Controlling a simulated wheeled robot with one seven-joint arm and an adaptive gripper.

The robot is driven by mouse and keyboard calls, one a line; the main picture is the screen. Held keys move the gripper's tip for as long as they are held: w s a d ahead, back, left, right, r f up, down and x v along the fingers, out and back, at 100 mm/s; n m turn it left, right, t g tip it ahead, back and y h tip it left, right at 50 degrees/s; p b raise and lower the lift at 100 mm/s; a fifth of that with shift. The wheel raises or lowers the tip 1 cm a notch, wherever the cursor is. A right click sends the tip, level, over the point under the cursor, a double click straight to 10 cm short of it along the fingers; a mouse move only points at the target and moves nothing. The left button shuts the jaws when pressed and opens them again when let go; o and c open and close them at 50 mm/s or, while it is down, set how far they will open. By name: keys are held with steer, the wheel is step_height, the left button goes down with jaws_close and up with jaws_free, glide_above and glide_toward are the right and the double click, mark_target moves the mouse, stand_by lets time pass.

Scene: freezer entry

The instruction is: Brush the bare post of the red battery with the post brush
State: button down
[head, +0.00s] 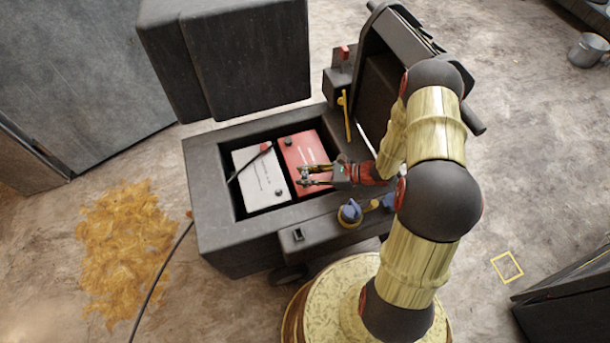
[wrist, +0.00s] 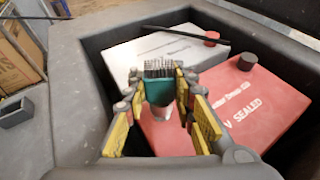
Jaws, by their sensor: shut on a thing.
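The red battery (head: 298,150) sits in the open bay, right of a white battery (head: 256,172). A dark post (head: 286,142) stands at its far left corner; it also shows in the wrist view (wrist: 247,62). Any other post is hidden by my gripper in the head view. My gripper (head: 308,175) is over the near part of the red battery. In the wrist view it is shut on the post brush (wrist: 158,92), which has a teal body and dark upright bristles. The bristles appear apart from the dark post.
The bay's dark rim (head: 214,195) surrounds both batteries. A black cable (head: 246,164) runs over the white battery to a red cap (head: 265,147). A yellow lever (head: 346,115) and a blue knob (head: 350,211) are near my arm. A yellow-brown patch (head: 125,240) lies on the floor.

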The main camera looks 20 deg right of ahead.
steer(key=shift+f+b, duration=0.5)
steer(key=shift+f, duration=0.25)
steer(key=c, duration=1.4)
jaws_free()
steer(key=shift+d, duration=0.1)
steer(key=v, duration=1.2)
